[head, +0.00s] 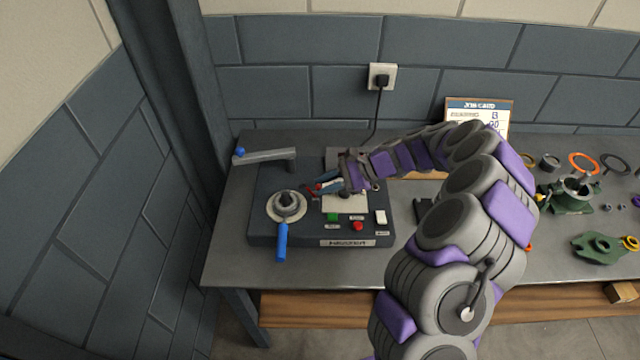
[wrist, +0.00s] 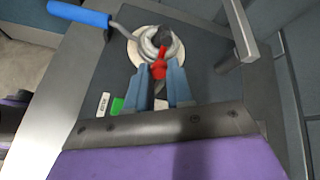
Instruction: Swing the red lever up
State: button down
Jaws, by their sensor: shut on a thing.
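The red lever shows as a small red end (wrist: 158,67) between my blue fingertips in the wrist view. In the head view, a bit of red shows at the tips of my gripper (head: 320,187), above the dark machine box (head: 262,205). My gripper (wrist: 160,75) is shut on the red lever. The rest of the lever is hidden behind my fingers, so I cannot tell its angle. A round pale dial (head: 286,206) with a blue-handled crank (head: 282,243) is to the left of my gripper in the head view. The crank handle (wrist: 80,13) also shows in the wrist view.
A grey arm with a blue knob (head: 265,156) stands at the box's back left. Green (head: 332,217) and red (head: 358,226) buttons and a white switch (head: 381,217) are at its front. Green castings (head: 574,194) and rings lie to the right on the bench (head: 450,262).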

aim_at(314, 189)
jog(key=d+f+y+b, duration=0.1)
jog(key=y, duration=0.1)
jog(key=d+f+y+b, duration=0.1)
jog(key=y+b, duration=0.1)
jog(key=shift+w, duration=0.1)
jog(key=shift+d+f+y+b, duration=0.15)
jog(key=shift+f+y+b, duration=0.2)
jog(key=shift+y+b, duration=0.6)
jog(key=shift+d+y, duration=0.1)
jog(key=shift+y, duration=0.45)
jog(key=shift+b, duration=0.3)
jog(key=c, duration=1)
grip_release()
jog(key=shift+r, duration=0.5)
jog(key=s+d+r+p, duration=0.1)
jog(key=s+r+p, duration=0.1)
jog(key=s, duration=0.6)
jog(key=s+d+r+p, duration=0.1)
jog(key=s+r+p, duration=0.1)
jog(key=s, duration=0.6)
jog(key=shift+d+p, duration=0.2)
jog(key=shift+p, duration=0.65)
